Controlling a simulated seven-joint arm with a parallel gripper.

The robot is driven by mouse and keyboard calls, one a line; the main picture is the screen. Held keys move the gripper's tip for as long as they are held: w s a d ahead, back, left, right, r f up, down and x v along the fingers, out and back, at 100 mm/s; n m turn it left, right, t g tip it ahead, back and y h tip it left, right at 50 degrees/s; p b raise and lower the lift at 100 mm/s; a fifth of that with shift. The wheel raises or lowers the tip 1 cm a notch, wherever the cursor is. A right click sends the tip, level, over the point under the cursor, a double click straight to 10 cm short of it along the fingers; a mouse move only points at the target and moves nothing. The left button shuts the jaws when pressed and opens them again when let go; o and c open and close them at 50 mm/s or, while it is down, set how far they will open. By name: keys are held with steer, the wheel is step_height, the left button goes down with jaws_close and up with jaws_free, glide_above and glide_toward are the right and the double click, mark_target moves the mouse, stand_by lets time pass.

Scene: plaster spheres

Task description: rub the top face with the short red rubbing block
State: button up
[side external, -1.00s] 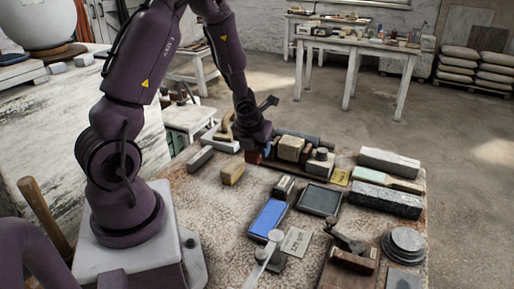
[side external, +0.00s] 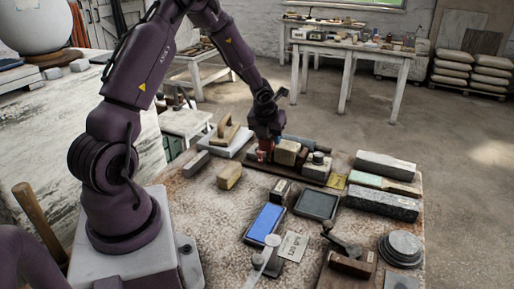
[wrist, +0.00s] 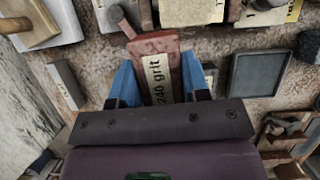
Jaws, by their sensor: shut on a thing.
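The short red rubbing block (wrist: 172,48) has a pale "240 grit" label and lies between the two blue fingers of my gripper (wrist: 157,72) in the wrist view. My gripper is shut on it. In the side view the red block (side external: 264,147) shows below my gripper (side external: 265,154), at the left end of a row of blocks. I cannot tell whether the block still touches its rack. A large white sphere (side external: 35,22) stands at the upper left of the side view, cut by the frame; its top is out of view.
Tan and grey blocks (side external: 286,152) stand close on the right of my gripper. A wooden-handled float (side external: 226,136) lies behind left, a yellowish block (side external: 229,176) in front left. A blue stone (side external: 265,222) and a dark tray (side external: 317,204) lie nearer the camera.

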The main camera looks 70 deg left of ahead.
glide_toward(284, 142)
steer(key=w+r, duration=0.2)
steer(key=shift+m, duration=0.3)
steer(key=shift+s+a+f, duration=0.15)
steer(key=shift+f, duration=1)
steer(key=shift+s+a+f, duration=0.15)
steer(key=shift+f, duration=1.05)
steer(key=shift+s+a+f, duration=0.15)
steer(key=shift+f, duration=1)
steer(key=shift+f, duration=0.35)
steer(key=shift+w+a, duration=0.75)
steer(key=shift+w, duration=0.05)
steer(key=shift+s+d+f, duration=0.1)
steer(key=shift+s+d, duration=1.5)
steer(key=shift+w+a, duration=1.55)
steer(key=shift+a, duration=0.05)
